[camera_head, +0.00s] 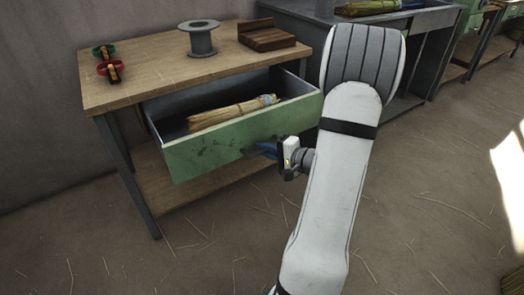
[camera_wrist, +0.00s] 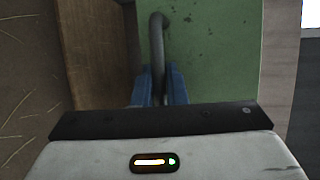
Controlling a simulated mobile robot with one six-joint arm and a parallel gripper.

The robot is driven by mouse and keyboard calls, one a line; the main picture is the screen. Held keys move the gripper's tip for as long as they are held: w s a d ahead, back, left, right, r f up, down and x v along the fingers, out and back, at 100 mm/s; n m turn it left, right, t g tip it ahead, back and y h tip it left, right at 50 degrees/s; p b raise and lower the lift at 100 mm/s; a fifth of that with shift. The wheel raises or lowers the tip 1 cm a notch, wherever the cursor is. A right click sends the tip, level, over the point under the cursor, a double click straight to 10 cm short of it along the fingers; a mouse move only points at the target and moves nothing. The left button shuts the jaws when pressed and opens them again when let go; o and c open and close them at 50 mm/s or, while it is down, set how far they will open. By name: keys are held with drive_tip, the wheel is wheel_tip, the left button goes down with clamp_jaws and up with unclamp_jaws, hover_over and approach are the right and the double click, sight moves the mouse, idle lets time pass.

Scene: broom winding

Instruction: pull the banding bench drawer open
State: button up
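The banding bench (camera_head: 215,69) has a wooden top and dark metal legs. Its green drawer (camera_head: 215,150) stands well open, and a straw bundle (camera_head: 225,113) bound at one end lies inside. My gripper (camera_head: 264,149) is at the drawer's front. In the wrist view its blue fingers (camera_wrist: 158,88) lie on both sides of the grey bar handle (camera_wrist: 157,45), close against it, and look shut on it. The handle is largely hidden by my gripper in the head view. The green drawer front (camera_wrist: 215,50) fills the right of the wrist view.
A grey bench (camera_head: 420,20) stands behind my arm. The floor in front is clear apart from scattered straw.

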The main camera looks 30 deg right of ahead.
drive_tip(key=o, duration=0.4)
drive_tip(key=shift+o, duration=0.2)
drive_tip(key=p+v, duration=0.2)
drive_tip(key=v, duration=0.5)
drive_tip(key=shift+s+d, duration=0.15)
drive_tip(key=shift+s, duration=0.2)
